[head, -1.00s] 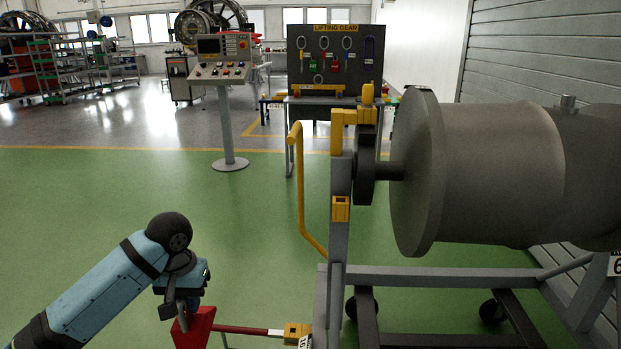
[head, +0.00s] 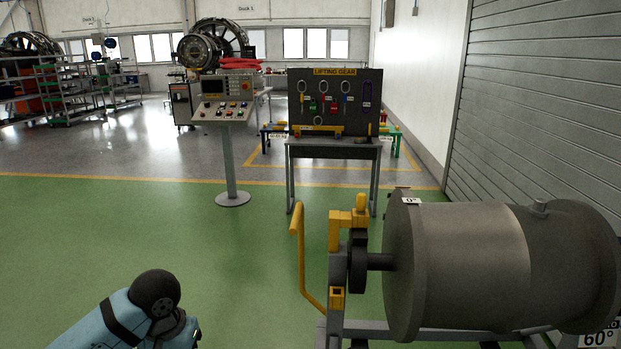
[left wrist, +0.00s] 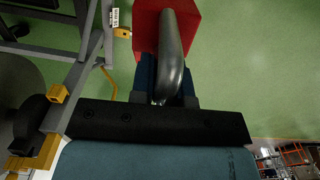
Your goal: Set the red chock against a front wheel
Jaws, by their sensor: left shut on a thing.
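In the head view only my left forearm and wrist show at the lower left; the gripper and chock are below the frame. The engine stand (head: 334,268) carries a large grey drum (head: 470,262) at the right. It also shows at the left of the left wrist view (left wrist: 92,38). No front wheel is clearly visible now. My right gripper is out of view.
A yellow handle (head: 300,258) sticks out from the stand's left side. A control console (head: 225,110) on a post and the lifting gear board (head: 336,100) over a table stand behind. Green floor (head: 130,235) is clear left of the stand. A shuttered wall (head: 540,110) closes the right.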

